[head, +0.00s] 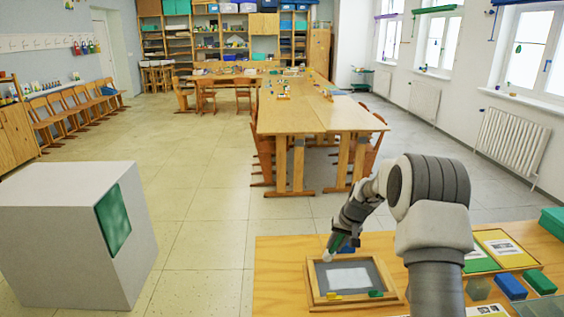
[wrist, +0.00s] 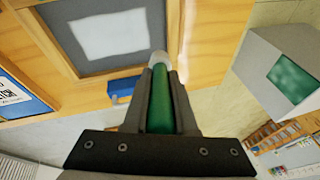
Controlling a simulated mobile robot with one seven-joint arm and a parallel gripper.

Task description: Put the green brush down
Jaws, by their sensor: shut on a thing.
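My gripper (head: 331,247) is shut on the green brush (wrist: 160,103), whose green body shows between the two fingers in the wrist view. A pale rounded tip shows just beyond the fingertips (wrist: 160,72). The gripper points down at the back left edge of a wood-framed tray (head: 312,281) on the table (head: 277,266). The tray has a grey bed with a white sheet (head: 348,278). In the wrist view the tray rim (wrist: 174,35) is close to the tip; I cannot tell whether they touch.
A yellow block (head: 333,296) and a green block (head: 376,294) sit on the tray's front edge. Blue and green boxes (head: 510,287) and framed cards (head: 505,250) crowd the table's right. A grey box (head: 60,240) stands on the floor at left. The table's left strip is bare.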

